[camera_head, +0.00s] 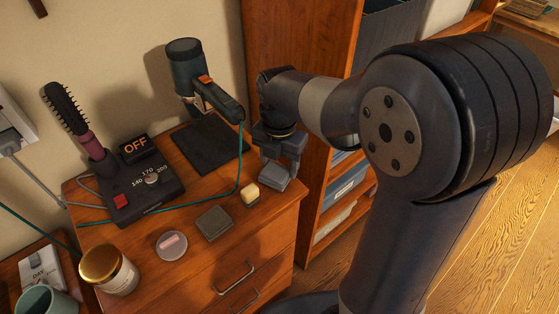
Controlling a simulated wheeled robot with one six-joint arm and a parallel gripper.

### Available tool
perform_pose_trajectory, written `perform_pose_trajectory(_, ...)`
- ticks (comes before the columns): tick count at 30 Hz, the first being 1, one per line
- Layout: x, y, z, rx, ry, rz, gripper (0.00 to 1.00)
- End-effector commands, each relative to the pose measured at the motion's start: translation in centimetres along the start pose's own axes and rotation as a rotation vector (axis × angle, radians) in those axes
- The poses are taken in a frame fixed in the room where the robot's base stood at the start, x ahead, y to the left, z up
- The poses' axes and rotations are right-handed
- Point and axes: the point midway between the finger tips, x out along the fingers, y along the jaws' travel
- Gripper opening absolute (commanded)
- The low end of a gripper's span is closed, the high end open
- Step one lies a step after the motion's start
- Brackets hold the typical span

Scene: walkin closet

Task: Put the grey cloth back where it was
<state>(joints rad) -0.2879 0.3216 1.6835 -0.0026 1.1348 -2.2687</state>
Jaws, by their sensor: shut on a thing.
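My gripper (281,160) points down over the back right part of the wooden dresser top (190,262). It is shut on a small folded grey cloth (275,181), which shows below the fingers. I cannot tell whether the cloth touches the dresser top or hangs just above it. The fingers hide part of its upper side. A small yellow block (250,191) is just left of the cloth. A flat grey-green square (214,223) lies further left and nearer the front.
A dark mat (205,148) lies at the back below a corded hand tool (190,75). A brush (68,112) stands in a black base with an OFF display (135,147). A round dish (171,245) and gold-lidded jar (108,268) are at front left. A shelf (340,185) stands right.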

Motion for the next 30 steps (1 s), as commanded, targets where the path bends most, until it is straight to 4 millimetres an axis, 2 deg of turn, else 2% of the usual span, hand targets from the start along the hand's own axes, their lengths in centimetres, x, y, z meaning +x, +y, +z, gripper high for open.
perform_pose_trajectory(25, 1.1, 0.0, 0.0, 0.000, 0.000, 0.000, 0.32)
perform_pose_trajectory(26, 1.0, 0.0, 0.0, 0.000, 0.000, 0.000, 0.59)
perform_pose_trajectory(30, 1.0, 0.0, 0.0, 0.000, 0.000, 0.000, 0.71)
